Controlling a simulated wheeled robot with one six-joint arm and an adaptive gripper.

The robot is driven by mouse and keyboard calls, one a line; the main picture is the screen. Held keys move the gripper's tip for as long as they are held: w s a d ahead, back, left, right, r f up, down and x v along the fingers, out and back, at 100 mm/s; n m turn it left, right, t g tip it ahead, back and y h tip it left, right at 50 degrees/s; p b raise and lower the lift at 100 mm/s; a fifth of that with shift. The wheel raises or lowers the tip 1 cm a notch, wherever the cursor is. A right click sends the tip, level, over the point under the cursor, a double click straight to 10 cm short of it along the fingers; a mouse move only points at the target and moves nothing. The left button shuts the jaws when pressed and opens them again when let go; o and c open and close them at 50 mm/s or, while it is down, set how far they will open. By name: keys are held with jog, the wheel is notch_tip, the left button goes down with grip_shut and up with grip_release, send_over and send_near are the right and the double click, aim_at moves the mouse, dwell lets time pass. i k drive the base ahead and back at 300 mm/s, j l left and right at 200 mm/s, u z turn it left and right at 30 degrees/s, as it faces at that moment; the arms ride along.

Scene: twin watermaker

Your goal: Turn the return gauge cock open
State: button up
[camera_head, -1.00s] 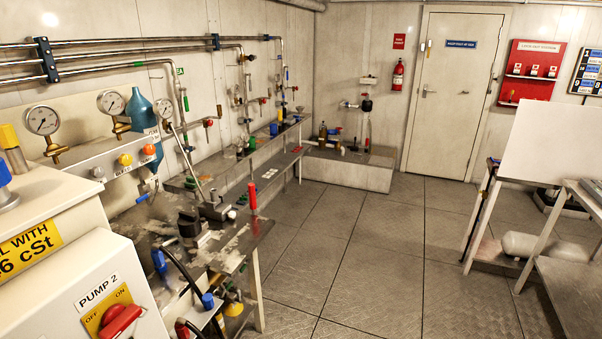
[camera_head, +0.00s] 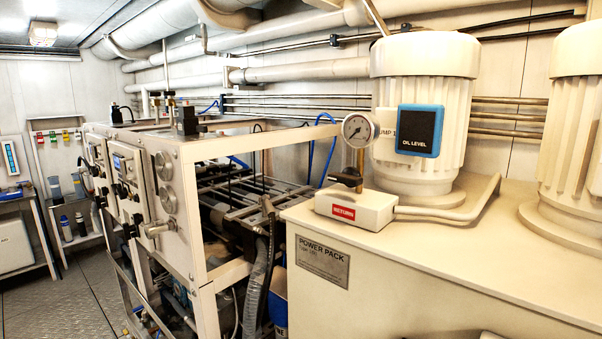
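The return gauge (camera_head: 357,130) is a round white dial on a brass stem, standing on a cream block at the front left of the power pack top. The block carries a red RETURN label (camera_head: 343,212). The return gauge cock (camera_head: 347,178) is on the brass stem below the dial, with a dark handle pointing left, roughly level across the stem. My gripper is not in view.
The cream power pack (camera_head: 395,285) fills the lower right, with PUMP 1 motor (camera_head: 425,100) just behind the gauge and a second motor (camera_head: 577,130) at the right edge. A framed control panel unit (camera_head: 165,200) stands left. Floor (camera_head: 95,290) shows at lower left.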

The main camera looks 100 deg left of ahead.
aim_at(350, 176)
jog(key=u, duration=2.1)
